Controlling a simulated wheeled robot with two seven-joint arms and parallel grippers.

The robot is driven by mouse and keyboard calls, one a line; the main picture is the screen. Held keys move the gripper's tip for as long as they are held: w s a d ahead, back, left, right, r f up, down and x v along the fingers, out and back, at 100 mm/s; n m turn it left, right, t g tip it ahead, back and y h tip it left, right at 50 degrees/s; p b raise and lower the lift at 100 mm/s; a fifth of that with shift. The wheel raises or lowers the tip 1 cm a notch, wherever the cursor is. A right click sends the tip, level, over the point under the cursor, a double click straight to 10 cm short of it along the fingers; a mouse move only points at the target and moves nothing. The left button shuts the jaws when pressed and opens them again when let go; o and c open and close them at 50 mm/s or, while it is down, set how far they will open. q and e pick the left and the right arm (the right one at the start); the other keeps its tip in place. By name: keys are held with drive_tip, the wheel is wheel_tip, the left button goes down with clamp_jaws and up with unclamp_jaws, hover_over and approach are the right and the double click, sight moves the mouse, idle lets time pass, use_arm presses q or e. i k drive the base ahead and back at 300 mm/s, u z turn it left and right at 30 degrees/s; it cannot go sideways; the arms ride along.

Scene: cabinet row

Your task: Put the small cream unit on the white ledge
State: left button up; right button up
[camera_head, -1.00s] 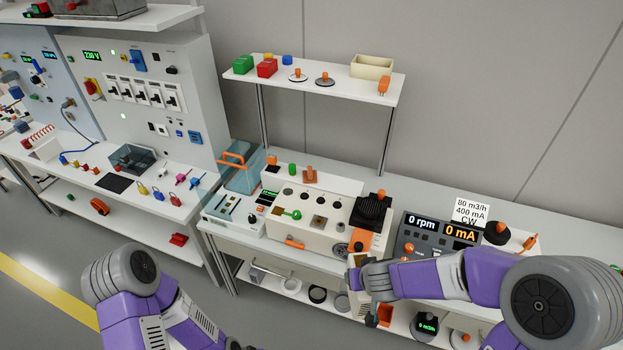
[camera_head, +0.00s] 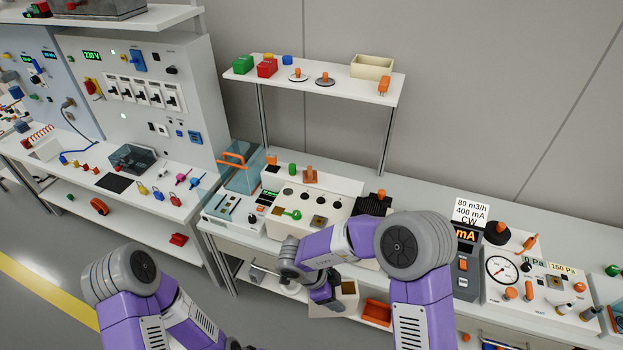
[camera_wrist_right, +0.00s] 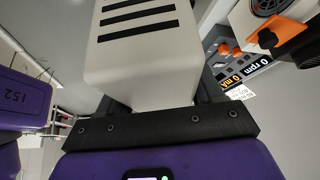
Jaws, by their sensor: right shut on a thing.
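The small cream unit (camera_head: 348,301) is in my right gripper (camera_head: 328,297), in front of the bench's front edge in the head view. In the right wrist view the cream unit (camera_wrist_right: 140,62) fills the upper middle, a pale box with several dark slots on its face. The black jaws are shut on it. A white ledge (camera_head: 345,84) stands on posts above the back of the bench, up and away from my right gripper. My left arm is at the lower left; its fingers are out of view.
The ledge carries green and red blocks (camera_head: 267,68), round-based knobs, a cream open box (camera_head: 372,66) and an orange piece, with bare patches between. A cream control box (camera_head: 300,205) and a blue transparent case (camera_head: 243,170) crowd the bench below. An orange bin (camera_head: 377,312) is on the lower shelf.

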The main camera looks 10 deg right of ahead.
sight(345, 186)
drive_tip(key=i, duration=1.5)
